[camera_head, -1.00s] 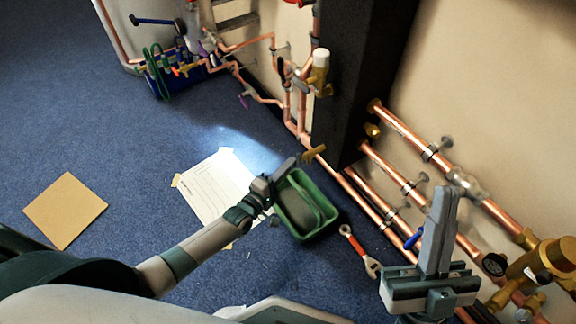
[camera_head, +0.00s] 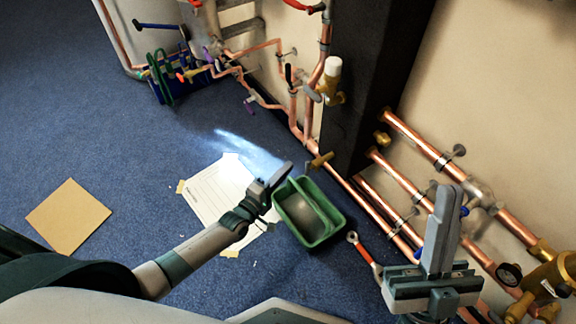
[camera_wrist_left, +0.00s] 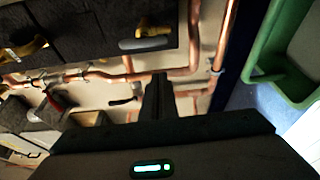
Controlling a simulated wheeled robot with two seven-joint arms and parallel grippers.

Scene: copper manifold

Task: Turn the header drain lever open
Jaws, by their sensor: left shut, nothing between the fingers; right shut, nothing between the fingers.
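A brass fitting with a crosswise handle (camera_head: 320,160) sits at the foot of the dark column, just right of the left fingertips, with a small gap in the picture. I cannot tell for certain whether it is the header drain lever. A blue lever (camera_head: 418,253) lies partly behind my right gripper. My right gripper (camera_head: 445,215) is shut and empty in front of the pipes.
The green tray (camera_head: 340,222) stands on the blue carpet. A red-handled wrench (camera_head: 365,254) lies right of it. A white sheet (camera_head: 208,190) and a tan board (camera_head: 68,215) lie left. Copper pipes (camera_head: 410,130) run along the right wall. The dark column (camera_head: 375,60) stands behind.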

